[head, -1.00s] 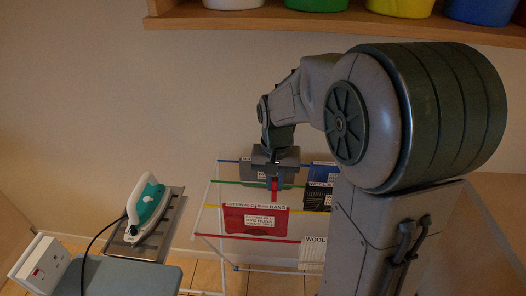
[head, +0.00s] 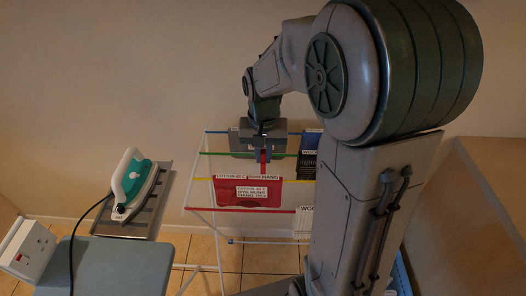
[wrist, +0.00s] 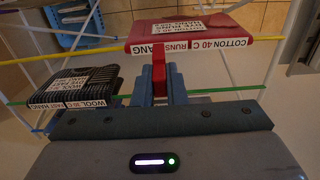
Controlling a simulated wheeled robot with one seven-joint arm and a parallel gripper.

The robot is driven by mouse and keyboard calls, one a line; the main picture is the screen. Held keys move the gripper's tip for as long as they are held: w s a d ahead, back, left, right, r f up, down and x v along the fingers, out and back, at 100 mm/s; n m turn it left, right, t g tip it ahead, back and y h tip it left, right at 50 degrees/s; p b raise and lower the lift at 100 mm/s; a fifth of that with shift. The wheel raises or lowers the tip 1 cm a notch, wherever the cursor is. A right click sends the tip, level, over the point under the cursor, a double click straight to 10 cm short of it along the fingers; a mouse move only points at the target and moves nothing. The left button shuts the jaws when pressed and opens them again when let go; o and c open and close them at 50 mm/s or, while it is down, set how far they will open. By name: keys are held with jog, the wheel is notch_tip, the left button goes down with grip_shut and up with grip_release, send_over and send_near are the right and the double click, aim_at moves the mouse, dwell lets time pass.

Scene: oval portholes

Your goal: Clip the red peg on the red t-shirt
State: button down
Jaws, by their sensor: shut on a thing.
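The red t-shirt (head: 230,192) hangs folded over the yellow rail of the drying rack, with white labels on it. It also shows in the wrist view (wrist: 215,27), at the top middle. My gripper (head: 264,158) is shut on the red peg (wrist: 160,72), which stands upright between the blue-grey fingers. In the head view the peg (head: 263,170) is a thin red strip just above the shirt's top edge. In the wrist view the peg's tip overlaps the shirt's labelled edge; I cannot tell whether it touches or grips the cloth.
A dark wool garment (wrist: 75,85) hangs on the green rail beside the fingers. The rack (head: 190,190) has blue, green, yellow and red rails. A white and teal iron (head: 132,182) rests on a grey stand next to a blue-grey board (head: 115,265).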

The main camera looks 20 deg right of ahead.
aim_at(264, 177)
jog(key=shift+f+b, duration=2.1)
jog(key=shift+f, duration=0.85)
jog(key=shift+f+b, duration=0.3)
jog(key=shift+f, duration=0.1)
jog(key=c, duration=1.4)
grip_release()
notch_tip(264, 177, up, 14)
jog(key=shift+f, duration=0.1)
jog(key=shift+s+f+n+t, duration=0.55)
jog(key=shift+s+f, duration=0.45)
jog(key=shift+s, duration=1.4)
jog(key=shift+s+f+n+t, duration=0.55)
jog(key=shift+s+f, duration=0.5)
jog(key=shift+s, duration=1.3)
jog(key=shift+s+f+n+t, duration=0.4)
jog(key=shift+s+f+n, duration=0.45)
jog(key=shift+s, duration=1.55)
